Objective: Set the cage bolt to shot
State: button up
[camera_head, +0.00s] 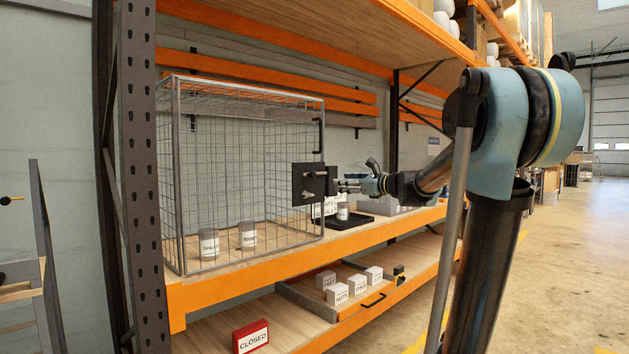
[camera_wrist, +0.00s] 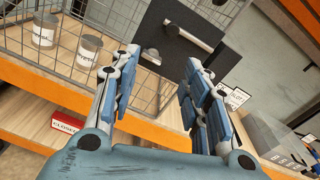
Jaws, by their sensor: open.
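The wire cage (camera_head: 177,165) stands on the shelf, its door apparently closed. A dark square plate (camera_head: 299,172) is on its front right edge. Small metal bolt parts (camera_head: 307,195) show on the plate in the head view. In the wrist view the plate (camera_wrist: 205,20) carries a grey metal bar (camera_wrist: 188,36) and a rounded metal knob (camera_wrist: 151,56). I cannot tell whether the bolt is shot or drawn. My gripper (camera_head: 345,185) is at the plate's right in the head view. In the wrist view my gripper (camera_wrist: 162,60) is open, its fingers on either side of the knob, nothing held.
Two labelled cans (camera_head: 208,243) stand inside the cage. A black door handle (camera_head: 318,135) is above the plate. A tray (camera_head: 350,220) with a can is behind my gripper. Below are a drawer of white blocks (camera_head: 337,293) and a red CLOSED sign (camera_head: 250,337).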

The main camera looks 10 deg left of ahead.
aim_at(315, 176)
jog(key=shift+m+t, duration=0.3)
jog(key=shift+m, duration=0.3)
jog(key=x, duration=0.6)
jog(key=r+x, duration=0.1)
jog(key=x, duration=0.5)
jog(key=w+x, duration=0.1)
jog(key=x, duration=0.5)
jog(key=shift+d+r, duration=0.25)
jog(key=shift+d, duration=0.05)
jog(key=shift+c, duration=0.6)
grip_shut()
